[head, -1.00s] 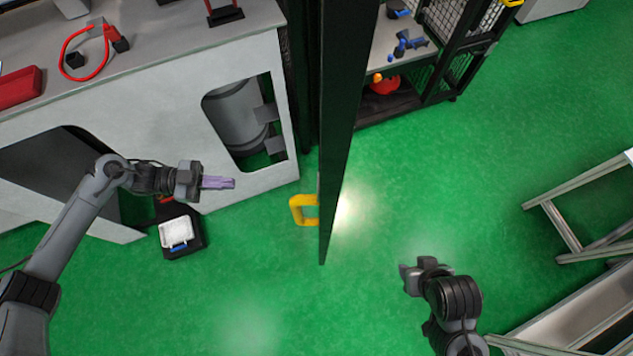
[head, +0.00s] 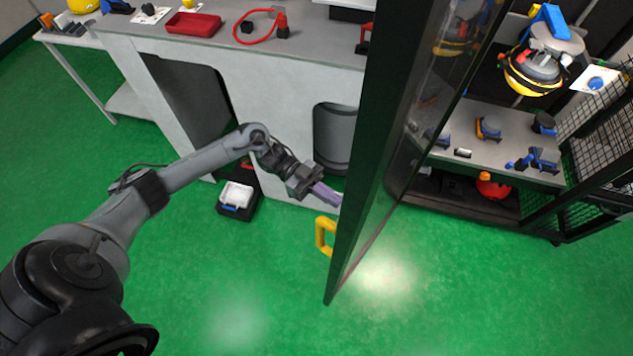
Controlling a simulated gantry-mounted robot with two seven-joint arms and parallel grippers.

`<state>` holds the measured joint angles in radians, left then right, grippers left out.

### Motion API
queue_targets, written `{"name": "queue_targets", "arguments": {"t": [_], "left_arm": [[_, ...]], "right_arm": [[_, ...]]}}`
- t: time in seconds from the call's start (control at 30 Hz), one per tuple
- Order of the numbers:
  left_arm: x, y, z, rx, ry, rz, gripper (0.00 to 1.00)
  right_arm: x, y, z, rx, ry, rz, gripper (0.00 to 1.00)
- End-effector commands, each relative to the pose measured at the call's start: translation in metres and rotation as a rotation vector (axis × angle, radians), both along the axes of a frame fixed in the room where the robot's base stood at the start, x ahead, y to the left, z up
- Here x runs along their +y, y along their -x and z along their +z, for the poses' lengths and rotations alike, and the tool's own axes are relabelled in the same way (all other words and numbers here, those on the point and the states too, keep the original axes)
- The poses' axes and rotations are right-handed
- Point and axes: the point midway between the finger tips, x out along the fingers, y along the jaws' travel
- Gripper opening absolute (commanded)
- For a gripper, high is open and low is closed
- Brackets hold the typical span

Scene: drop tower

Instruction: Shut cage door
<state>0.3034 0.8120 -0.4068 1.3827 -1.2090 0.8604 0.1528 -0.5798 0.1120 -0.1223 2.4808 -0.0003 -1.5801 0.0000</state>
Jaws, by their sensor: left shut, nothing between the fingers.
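The cage door (head: 372,150) is a tall dark-framed panel with a see-through pane, standing open and seen nearly edge-on in the middle of the head view. A yellow handle (head: 322,236) sticks out from its left face near the lower end. My left gripper (head: 332,198) has purple fingers, is shut and empty, and is just left of the door and above the handle in the picture. Its fingertips come close to the door edge; I cannot tell whether they touch it. My right gripper is out of view.
A grey workbench (head: 290,70) with a red tray (head: 192,24) stands behind my left arm. A black case (head: 238,202) lies on the floor before it. Shelves (head: 490,150) with tools and a mesh side are right of the door. Green floor is clear in front.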

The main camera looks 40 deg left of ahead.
Motion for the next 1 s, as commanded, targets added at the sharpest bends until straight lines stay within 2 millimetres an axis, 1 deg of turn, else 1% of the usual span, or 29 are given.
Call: {"name": "queue_targets", "arguments": {"t": [0.03,0.2,0.4,0.6,1.0], "left_arm": [[-0.010,-0.001,0.003,0.000,0.003,-0.001,0.00],[-0.035,-0.003,0.002,0.001,0.002,-0.001,0.00],[-0.053,-0.006,0.001,0.000,0.000,0.000,0.00],[-0.058,-0.006,0.000,0.000,0.000,0.000,0.00],[-0.060,-0.006,0.000,0.000,0.000,0.005,0.00]], "right_arm": [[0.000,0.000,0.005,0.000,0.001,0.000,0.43],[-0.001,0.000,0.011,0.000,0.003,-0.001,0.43],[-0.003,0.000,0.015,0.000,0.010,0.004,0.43],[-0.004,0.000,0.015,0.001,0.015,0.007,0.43],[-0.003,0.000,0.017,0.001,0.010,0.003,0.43]]}}
